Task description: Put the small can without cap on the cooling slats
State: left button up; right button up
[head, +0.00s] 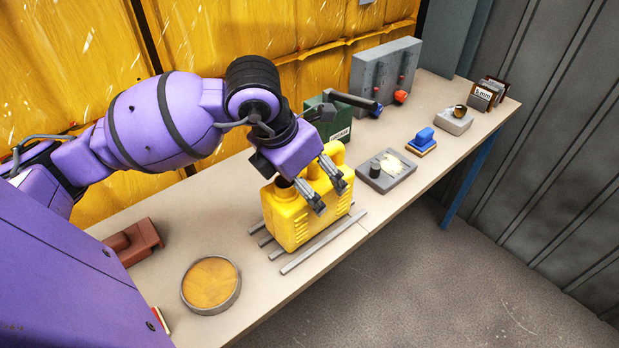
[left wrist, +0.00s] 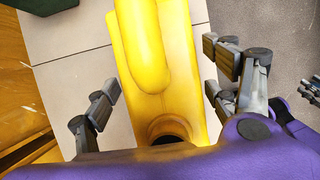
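A small yellow can (head: 290,220) stands upright on the metal cooling slats (head: 322,244), which show at its left and front. In the left wrist view the can (left wrist: 155,45) shows its handle and a dark open mouth with no cap. My left gripper (head: 333,190) is just above the can, pointing down. In the left wrist view its fingers (left wrist: 163,90) are spread on either side of the can, with gaps to it, so it is open and empty. Grey finger parts at that view's right edge, apparently my right gripper (left wrist: 312,90), are cut off.
A round dish (head: 211,285) and a red-brown object (head: 134,241) lie left of the slats. A grey panel unit (head: 385,72) stands at the back.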

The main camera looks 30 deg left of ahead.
pick_arm(q)
jog(key=shift+o, duration=0.3)
jog(key=v, duration=1.2)
jog(key=shift+r+p, duration=0.15)
jog(key=shift+p, duration=0.25)
